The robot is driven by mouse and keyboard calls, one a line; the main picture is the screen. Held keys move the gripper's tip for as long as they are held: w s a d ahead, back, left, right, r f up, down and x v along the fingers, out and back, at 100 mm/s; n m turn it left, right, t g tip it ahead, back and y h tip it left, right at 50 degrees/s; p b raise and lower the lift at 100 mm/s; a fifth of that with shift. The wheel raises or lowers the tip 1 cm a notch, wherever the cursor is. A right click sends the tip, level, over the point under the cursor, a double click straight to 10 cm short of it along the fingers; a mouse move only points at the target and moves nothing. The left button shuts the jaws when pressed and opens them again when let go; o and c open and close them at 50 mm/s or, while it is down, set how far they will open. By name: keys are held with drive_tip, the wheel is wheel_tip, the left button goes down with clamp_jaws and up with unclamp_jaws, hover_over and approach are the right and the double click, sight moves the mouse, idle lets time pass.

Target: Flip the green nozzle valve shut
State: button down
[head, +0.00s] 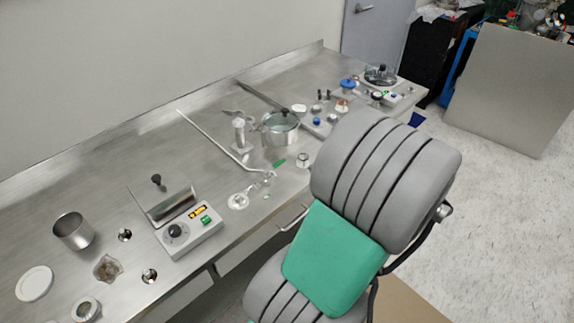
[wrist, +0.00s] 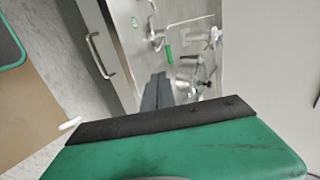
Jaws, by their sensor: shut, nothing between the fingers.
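A bright green bar-shaped piece (head: 279,162) shows on the steel bench beside clear glassware (head: 265,180). It also shows in the wrist view (wrist: 168,54), just beyond my fingertips. In the head view my arm hides the gripper.
A metal pot with a lid (head: 280,128) stands behind the green bar. A clamp stand (head: 240,138) with a long rod is to its left. A hotplate (head: 190,231) and a steel beaker (head: 73,231) are at the left. A drawer handle (head: 293,218) juts from the bench front.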

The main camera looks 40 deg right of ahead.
drive_tip(key=p, duration=0.1)
approach(275, 167)
drive_tip(key=f, duration=0.1)
drive_tip(key=d+f, duration=0.2)
drive_tip(key=shift+w+f, duration=0.3)
drive_tip(key=shift+w, duration=0.05)
drive_tip(key=shift+w+f+p, duration=0.15)
drive_tip(key=shift+w+f, duration=0.05)
drive_tip(key=shift+w, duration=0.5)
drive_tip(key=shift+w+f+p, duration=0.15)
drive_tip(key=shift+w, duration=0.6)
drive_tip(key=shift+w+f+p, duration=0.15)
drive_tip(key=shift+w+f, duration=0.05)
drive_tip(key=shift+w, duration=0.5)
